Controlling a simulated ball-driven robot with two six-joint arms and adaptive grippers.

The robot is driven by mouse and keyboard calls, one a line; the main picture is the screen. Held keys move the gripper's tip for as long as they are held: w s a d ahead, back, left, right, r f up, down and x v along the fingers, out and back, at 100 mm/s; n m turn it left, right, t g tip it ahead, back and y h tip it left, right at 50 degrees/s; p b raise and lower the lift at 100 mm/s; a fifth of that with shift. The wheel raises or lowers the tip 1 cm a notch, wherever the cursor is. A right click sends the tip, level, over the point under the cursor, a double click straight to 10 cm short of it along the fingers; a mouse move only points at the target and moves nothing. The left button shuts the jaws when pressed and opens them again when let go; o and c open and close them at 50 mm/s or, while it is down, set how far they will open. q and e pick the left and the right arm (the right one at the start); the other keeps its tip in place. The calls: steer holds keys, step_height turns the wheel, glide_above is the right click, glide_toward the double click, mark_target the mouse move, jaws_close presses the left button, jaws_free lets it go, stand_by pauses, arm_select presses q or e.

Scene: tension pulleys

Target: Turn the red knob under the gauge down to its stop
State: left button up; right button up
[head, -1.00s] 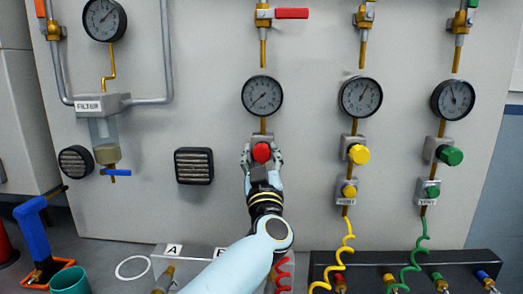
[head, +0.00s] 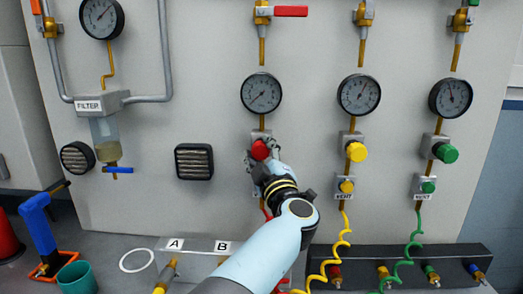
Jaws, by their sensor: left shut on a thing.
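The red knob (head: 260,150) sits on the wall panel below the left of three gauges in a row. The gripper hides the fitting below the knob. My right gripper is not in view.
A yellow knob (head: 356,152) and a green knob (head: 446,153) sit to the right under their own gauges. A red lever (head: 291,11) is above. Coiled yellow hose (head: 338,246) and green hose (head: 413,244) hang to the right. A black vent (head: 194,161) is at left.

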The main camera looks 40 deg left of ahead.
arm_select(q)
steer(key=shift+f, duration=0.1)
stand_by(0.4)
steer(key=o, duration=1.2)
